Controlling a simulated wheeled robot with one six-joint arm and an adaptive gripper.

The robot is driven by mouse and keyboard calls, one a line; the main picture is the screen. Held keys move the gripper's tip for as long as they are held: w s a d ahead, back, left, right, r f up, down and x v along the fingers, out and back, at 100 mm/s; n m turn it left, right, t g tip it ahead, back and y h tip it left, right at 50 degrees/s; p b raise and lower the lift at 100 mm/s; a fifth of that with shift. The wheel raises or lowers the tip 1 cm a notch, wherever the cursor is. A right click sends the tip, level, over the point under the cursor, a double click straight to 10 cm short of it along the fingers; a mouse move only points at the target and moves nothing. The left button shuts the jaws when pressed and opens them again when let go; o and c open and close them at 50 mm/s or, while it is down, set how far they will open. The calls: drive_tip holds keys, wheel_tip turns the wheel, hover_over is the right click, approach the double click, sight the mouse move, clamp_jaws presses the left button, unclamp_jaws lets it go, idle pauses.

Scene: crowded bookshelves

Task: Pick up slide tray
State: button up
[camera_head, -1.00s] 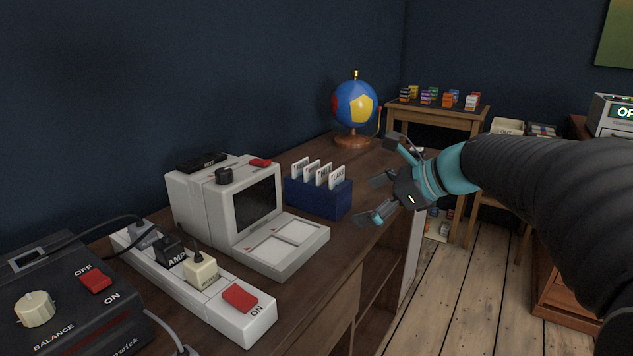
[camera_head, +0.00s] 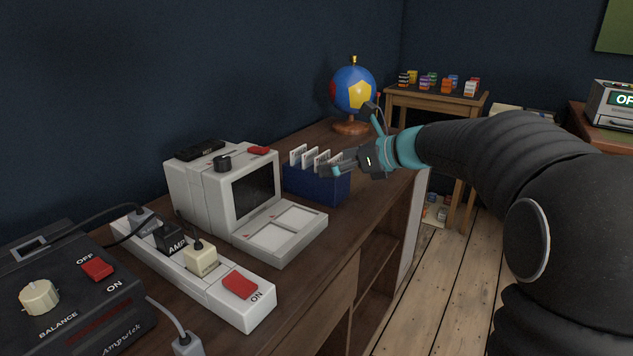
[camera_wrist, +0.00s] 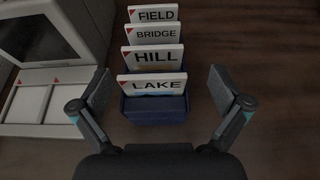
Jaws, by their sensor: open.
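The slide tray (camera_head: 316,186) is a blue box on the wooden cabinet top, right of the white slide viewer. Several white slides (camera_head: 309,157) stand upright in it. In the wrist view the slides read FIELD, BRIDGE, HILL and LAKE (camera_wrist: 153,84), and the blue tray front (camera_wrist: 154,107) shows below LAKE. My gripper (camera_head: 352,141) is at the tray's right end, partly in front of the slides in the head view. In the wrist view my gripper (camera_wrist: 162,97) is open, one finger on each side of the tray, with gaps between. I see nothing held.
The white slide viewer (camera_head: 256,189) stands close left of the tray. A white power strip (camera_head: 196,272) and a black amplifier box (camera_head: 72,300) are nearer. A globe (camera_head: 353,91) stands behind the tray. The cabinet top right of the tray is bare.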

drive_tip(key=x, duration=0.5)
drive_tip(key=shift+s+a+f, duration=0.15)
drive_tip(key=shift+s+a, duration=0.1)
drive_tip(key=c, duration=1.1)
drive_tip(key=shift+c, duration=0.3)
